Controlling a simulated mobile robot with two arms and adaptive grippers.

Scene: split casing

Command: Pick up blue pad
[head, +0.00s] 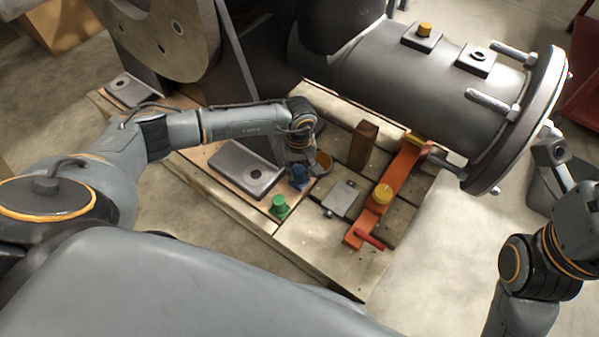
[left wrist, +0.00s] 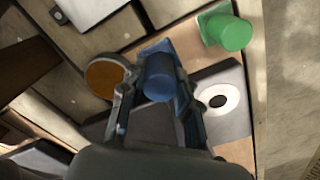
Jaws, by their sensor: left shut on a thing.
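The blue pad (left wrist: 158,82) is a square base with a round blue knob. It sits between the two fingers of my left gripper (left wrist: 157,92) in the left wrist view, with a finger against either side. In the head view the blue pad (head: 299,175) shows below my left gripper (head: 297,168), over the wooden pallet (head: 262,222). I cannot tell whether the pad touches the boards. My right gripper (head: 556,165) is at the right edge beside the large flange, and its fingers do not show clearly.
A green pad (head: 279,207) stands close to the blue one, at the pallet edge. A grey plate with a round hole (head: 245,169) lies left of it, and an orange-brown round dish (head: 321,163) lies right. An orange bracket (head: 391,185), wooden block (head: 363,144) and grey casing (head: 418,83) are farther right.

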